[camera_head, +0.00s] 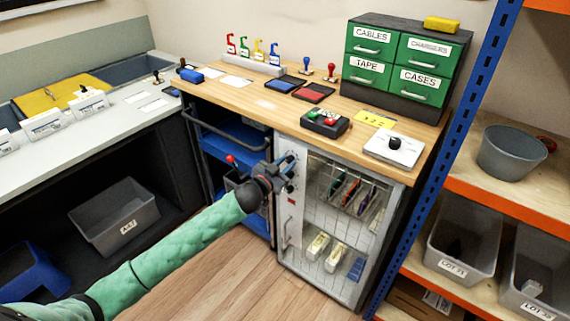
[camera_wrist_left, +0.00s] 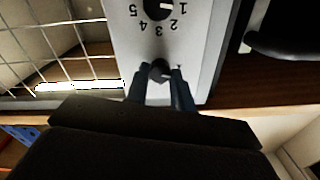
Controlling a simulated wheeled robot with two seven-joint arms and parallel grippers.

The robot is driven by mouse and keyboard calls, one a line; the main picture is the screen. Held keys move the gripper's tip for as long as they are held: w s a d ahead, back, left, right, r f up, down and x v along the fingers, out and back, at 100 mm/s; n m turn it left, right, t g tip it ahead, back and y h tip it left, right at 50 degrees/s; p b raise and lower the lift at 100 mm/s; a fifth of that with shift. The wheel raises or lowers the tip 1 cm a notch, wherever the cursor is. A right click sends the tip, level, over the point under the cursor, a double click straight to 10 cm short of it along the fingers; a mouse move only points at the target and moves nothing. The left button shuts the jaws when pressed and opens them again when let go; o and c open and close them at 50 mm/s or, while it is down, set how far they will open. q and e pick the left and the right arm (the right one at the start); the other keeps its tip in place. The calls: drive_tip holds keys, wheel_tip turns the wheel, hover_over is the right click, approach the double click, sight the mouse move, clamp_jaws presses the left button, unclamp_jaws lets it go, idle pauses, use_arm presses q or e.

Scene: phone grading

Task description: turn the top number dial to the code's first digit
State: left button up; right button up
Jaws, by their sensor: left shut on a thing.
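The locker (camera_head: 345,165) with a wire-mesh front stands under the right end of the wooden counter. Its pale control panel (camera_head: 291,212) is on the left side of the front. My left gripper (camera_head: 287,166) reaches the panel's upper part. In the left wrist view the panel appears upside down, and my left gripper (camera_wrist_left: 160,80) is shut on the dark knob of the top dial (camera_wrist_left: 158,68). A lower dial (camera_wrist_left: 158,8) shows digits 1 to 5 around it. The top dial's setting is not readable. A yellow note (camera_head: 374,119) lies on the counter; its writing is too small to read surely. My right gripper is not in view.
Phones (camera_head: 346,192) stand behind the mesh. A red and green button box (camera_head: 325,122) and a white plate with a black knob (camera_head: 394,148) sit on the counter above. A blue cart (camera_head: 228,150) is left of the locker. A blue shelf post (camera_head: 435,150) stands at right.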

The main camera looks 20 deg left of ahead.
use_arm(q)
drive_tip(key=m, duration=0.2)
drive_tip(key=shift+m+p, duration=0.3)
drive_tip(key=shift+p, duration=0.05)
drive_tip(key=shift+m, duration=0.4)
drive_tip(key=m+p, duration=0.1)
drive_tip(key=m, duration=0.2)
drive_tip(key=shift+m, duration=0.3)
drive_tip(key=m, duration=0.4)
drive_tip(key=shift+m+p, duration=0.3)
drive_tip(key=shift+p, duration=0.05)
drive_tip(key=shift+f+m, duration=0.1)
drive_tip(key=shift+m, duration=1.4)
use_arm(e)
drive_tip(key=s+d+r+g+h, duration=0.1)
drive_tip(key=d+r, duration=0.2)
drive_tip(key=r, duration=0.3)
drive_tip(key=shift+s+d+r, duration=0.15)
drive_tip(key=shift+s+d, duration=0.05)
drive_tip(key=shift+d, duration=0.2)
use_arm(q)
drive_tip(key=shift+m, duration=0.3)
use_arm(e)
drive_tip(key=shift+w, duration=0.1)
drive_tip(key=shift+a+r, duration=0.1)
